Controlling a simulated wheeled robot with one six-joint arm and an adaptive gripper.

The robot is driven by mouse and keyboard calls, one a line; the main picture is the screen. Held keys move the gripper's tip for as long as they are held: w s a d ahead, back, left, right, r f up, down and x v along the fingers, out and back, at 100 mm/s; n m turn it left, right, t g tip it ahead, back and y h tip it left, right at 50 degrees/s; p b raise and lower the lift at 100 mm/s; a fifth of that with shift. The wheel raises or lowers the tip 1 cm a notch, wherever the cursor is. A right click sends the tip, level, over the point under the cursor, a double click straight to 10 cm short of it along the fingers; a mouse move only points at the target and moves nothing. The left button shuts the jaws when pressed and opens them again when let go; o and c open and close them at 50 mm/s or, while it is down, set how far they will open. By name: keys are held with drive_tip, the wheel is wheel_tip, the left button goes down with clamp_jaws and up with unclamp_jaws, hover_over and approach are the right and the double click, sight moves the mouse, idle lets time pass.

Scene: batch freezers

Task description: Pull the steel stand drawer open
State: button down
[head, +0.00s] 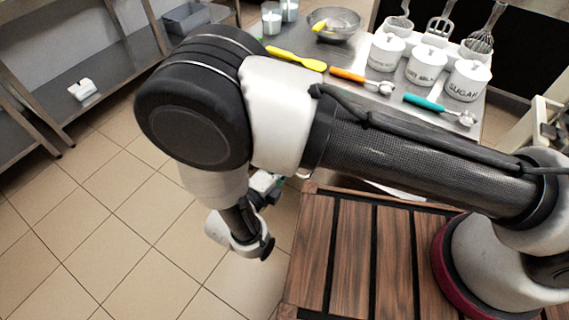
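A steel stand (340,65) stands at the upper right, and its bare metal top shows between the tools and jars on it. My arm crosses in front of the stand, so its drawer cannot be made out. My gripper (264,186) is below the arm's elbow, near the stand's lower left side. Only a small part of it shows beside my wrist, and its fingertips are hidden. I cannot tell whether it is open or touching anything.
On the stand are white canisters (427,66), a steel bowl (343,27), and yellow (296,58), orange (347,74) and teal (424,102) utensils. Steel shelving (100,60) stands at left. Tiled floor (110,230) is clear at lower left.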

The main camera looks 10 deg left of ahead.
drive_tip(key=shift+s+a, duration=0.2)
drive_tip(key=shift+s, duration=0.05)
drive_tip(key=c, duration=1.5)
unclamp_jaws()
drive_tip(key=v, duration=1.2)
drive_tip(key=shift+d, duration=0.1)
